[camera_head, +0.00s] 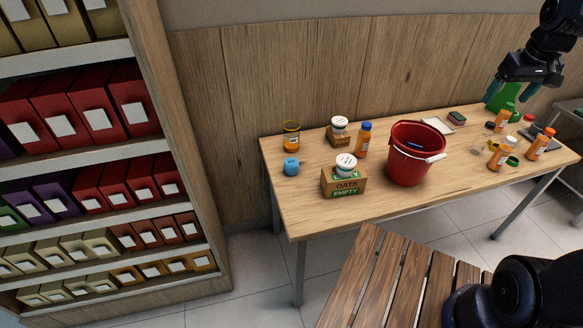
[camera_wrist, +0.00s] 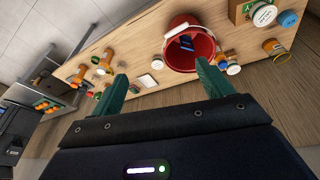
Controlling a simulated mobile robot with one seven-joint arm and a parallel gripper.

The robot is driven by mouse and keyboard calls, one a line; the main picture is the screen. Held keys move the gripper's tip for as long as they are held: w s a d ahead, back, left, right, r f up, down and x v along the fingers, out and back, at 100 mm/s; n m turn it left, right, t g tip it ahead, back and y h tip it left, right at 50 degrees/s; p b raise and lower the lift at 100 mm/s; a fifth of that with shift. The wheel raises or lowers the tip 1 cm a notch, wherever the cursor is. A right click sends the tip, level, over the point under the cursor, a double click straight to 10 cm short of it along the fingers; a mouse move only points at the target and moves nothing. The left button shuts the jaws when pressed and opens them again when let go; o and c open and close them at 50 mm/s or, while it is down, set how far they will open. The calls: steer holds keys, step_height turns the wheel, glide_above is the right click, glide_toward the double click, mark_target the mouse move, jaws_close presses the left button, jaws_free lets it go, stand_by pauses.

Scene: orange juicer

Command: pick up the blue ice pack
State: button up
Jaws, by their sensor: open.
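A red bucket (camera_head: 405,165) with a pale handle stands on the wooden table. A dark blue flat piece that looks like the ice pack (camera_wrist: 186,43) lies inside the bucket (camera_wrist: 173,62) in the wrist view. In the head view only a small bit of blue shows over the rim, and the rest is hidden by the wall. My gripper (camera_head: 523,88) is above the right end of the table, to the right of the bucket and apart from it. Its teal fingers (camera_wrist: 162,72) are spread wide with nothing between them.
An OATS box (camera_head: 344,184) with a white-lidded jar on top stands left of the bucket. A blue cylinder (camera_head: 291,167), an amber jar (camera_head: 292,135) and a blue-capped bottle (camera_head: 363,140) are near.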

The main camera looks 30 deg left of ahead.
steer(key=w+a+f+n, duration=0.2)
steer(key=w+a, duration=0.1)
steer(key=a, duration=0.4)
steer(key=w+a+f+n, duration=0.2)
steer(key=w+a, duration=0.2)
steer(key=a, duration=0.4)
steer(key=n+g, duration=0.3)
steer(key=n, duration=0.8)
glide_above(292, 161)
steer(key=shift+h, duration=0.4)
step_height(292, 161, down, 30)
steer(key=shift+a+r, duration=0.1)
steer(key=shift+a, duration=0.05)
steer(key=shift+s+a+f, duration=0.1)
steer(key=shift+f, duration=0.1)
steer(key=shift+d+f, duration=0.2)
steer(key=shift+f, duration=5)
steer(key=c, duration=1.1)
steer(key=shift+r, duration=0.1)
steer(key=shift+c, duration=0.2)
